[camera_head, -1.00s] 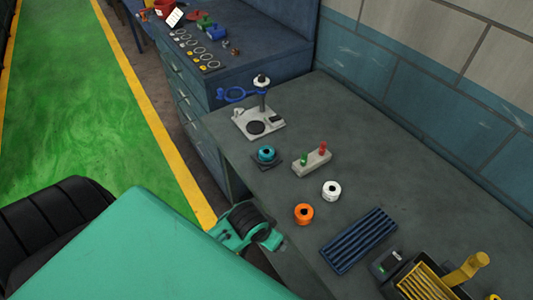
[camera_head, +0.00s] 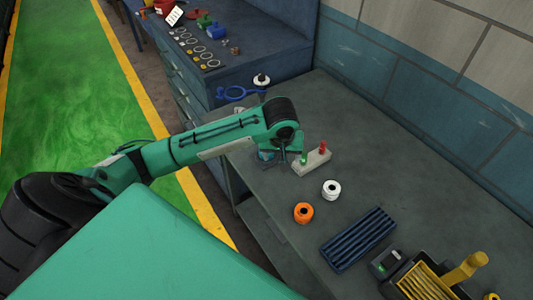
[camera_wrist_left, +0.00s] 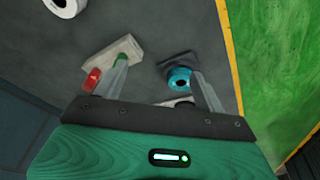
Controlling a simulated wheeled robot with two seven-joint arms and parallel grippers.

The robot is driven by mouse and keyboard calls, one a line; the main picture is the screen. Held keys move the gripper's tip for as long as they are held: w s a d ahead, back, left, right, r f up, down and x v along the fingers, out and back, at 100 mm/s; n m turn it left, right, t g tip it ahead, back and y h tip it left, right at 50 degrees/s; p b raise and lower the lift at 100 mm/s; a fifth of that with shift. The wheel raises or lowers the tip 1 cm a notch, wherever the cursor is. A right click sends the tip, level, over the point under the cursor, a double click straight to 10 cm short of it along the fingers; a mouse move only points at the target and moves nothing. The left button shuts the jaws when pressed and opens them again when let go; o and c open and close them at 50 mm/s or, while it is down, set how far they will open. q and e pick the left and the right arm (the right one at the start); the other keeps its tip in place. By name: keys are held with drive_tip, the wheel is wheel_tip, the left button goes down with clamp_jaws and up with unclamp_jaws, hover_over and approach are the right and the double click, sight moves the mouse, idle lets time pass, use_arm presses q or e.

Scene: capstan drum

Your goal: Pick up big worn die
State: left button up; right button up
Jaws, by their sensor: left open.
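No thing in view can be told for sure as the big worn die. Small pale and yellow rings (camera_head: 196,50) lie in rows on the blue bench at the back, too small to judge for wear. My left gripper (camera_head: 284,160) is over the grey table, beside the teal spool (camera_head: 265,155) and the block with red and green pegs (camera_head: 312,161). In the left wrist view its open fingers (camera_wrist_left: 160,68) have no object held between them; the pegged block (camera_wrist_left: 110,62) and teal spool (camera_wrist_left: 179,80) show near them. My right gripper is not in view.
A white spool (camera_head: 331,190), an orange spool (camera_head: 303,213) and a dark slotted rack (camera_head: 357,239) lie on the table. A yellow-handled basket (camera_head: 430,280) stands at the front right. My left arm hides most of the grey stand. The table's middle right is clear.

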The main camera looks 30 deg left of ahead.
use_arm(q)
drive_tip(key=w+a+r+n+y, duration=0.1)
drive_tip(key=w+a+r+n, duration=0.2)
drive_tip(key=a+r, duration=0.25)
drive_tip(key=x, duration=0.3)
drive_tip(key=p+x, duration=0.1)
drive_tip(key=x, duration=0.1)
drive_tip(key=a+x, duration=0.1)
drive_tip(key=x, duration=0.2)
drive_tip(key=shift+a+f+p, duration=0.15)
drive_tip(key=shift+f+p, duration=0.1)
drive_tip(key=shift+p, duration=0.05)
drive_tip(key=shift+f+g+p, duration=0.3)
drive_tip(key=shift+f+p, duration=0.05)
drive_tip(key=shift+f, duration=0.15)
drive_tip(key=p+x, duration=0.1)
drive_tip(key=x, duration=0.2)
drive_tip(key=shift+a+f, duration=0.1)
drive_tip(key=shift+f, duration=0.25)
drive_tip(key=shift+w+f, duration=0.1)
drive_tip(key=shift+f, duration=0.3)
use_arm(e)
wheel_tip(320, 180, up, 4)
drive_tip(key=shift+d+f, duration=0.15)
use_arm(q)
drive_tip(key=shift+c, duration=0.2)
